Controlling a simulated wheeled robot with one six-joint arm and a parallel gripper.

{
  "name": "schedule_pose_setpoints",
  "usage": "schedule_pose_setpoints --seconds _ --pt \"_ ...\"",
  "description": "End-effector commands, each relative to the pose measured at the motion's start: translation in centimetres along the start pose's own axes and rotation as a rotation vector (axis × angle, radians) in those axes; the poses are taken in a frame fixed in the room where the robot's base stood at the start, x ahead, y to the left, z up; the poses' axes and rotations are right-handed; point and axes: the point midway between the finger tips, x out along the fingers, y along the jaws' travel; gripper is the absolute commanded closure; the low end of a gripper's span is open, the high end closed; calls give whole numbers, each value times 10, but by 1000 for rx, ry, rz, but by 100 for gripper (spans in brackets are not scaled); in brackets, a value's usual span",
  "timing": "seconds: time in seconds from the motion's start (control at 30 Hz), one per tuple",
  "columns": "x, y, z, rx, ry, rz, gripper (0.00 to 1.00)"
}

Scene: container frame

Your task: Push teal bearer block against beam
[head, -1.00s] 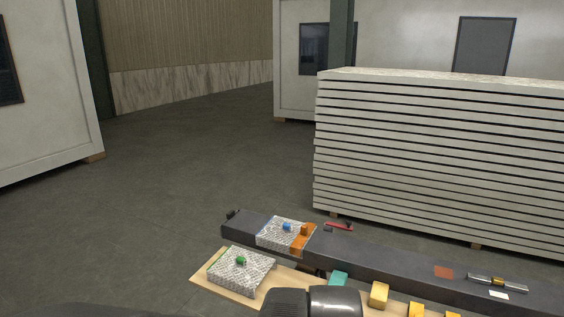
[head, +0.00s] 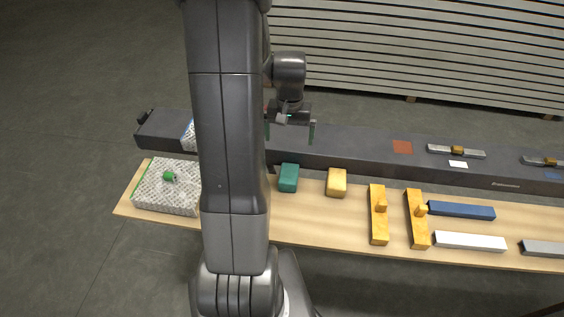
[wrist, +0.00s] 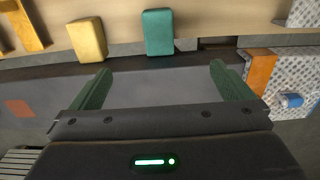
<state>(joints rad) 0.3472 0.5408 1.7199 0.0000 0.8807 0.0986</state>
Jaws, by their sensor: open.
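The teal bearer block (head: 289,178) lies on the light wooden board, close to the near side of the long dark beam (head: 350,150). I cannot tell whether it touches the beam. My gripper (head: 290,132) is open and empty, above the beam and behind the block as seen from the head. In the wrist view the teal block (wrist: 158,32) shows beyond and between the open fingers (wrist: 160,70), apart from them. The beam (wrist: 150,88) runs across below the fingers there.
A yellow block (head: 337,182) lies right of the teal one. Two orange stops (head: 379,220) and several bars lie further right on the wooden board (head: 315,220). A patterned pad with a green piece (head: 168,177) is at left. Stacked panels (head: 420,60) stand behind the beam.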

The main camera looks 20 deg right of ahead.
Motion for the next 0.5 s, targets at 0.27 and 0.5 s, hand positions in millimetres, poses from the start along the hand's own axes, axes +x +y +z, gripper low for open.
schedule_pose_setpoints --seconds 0.27,0.5 --pt "16 1 -4 5 -1 0 0" --pt "50 1 -3 5 -2 0 0"
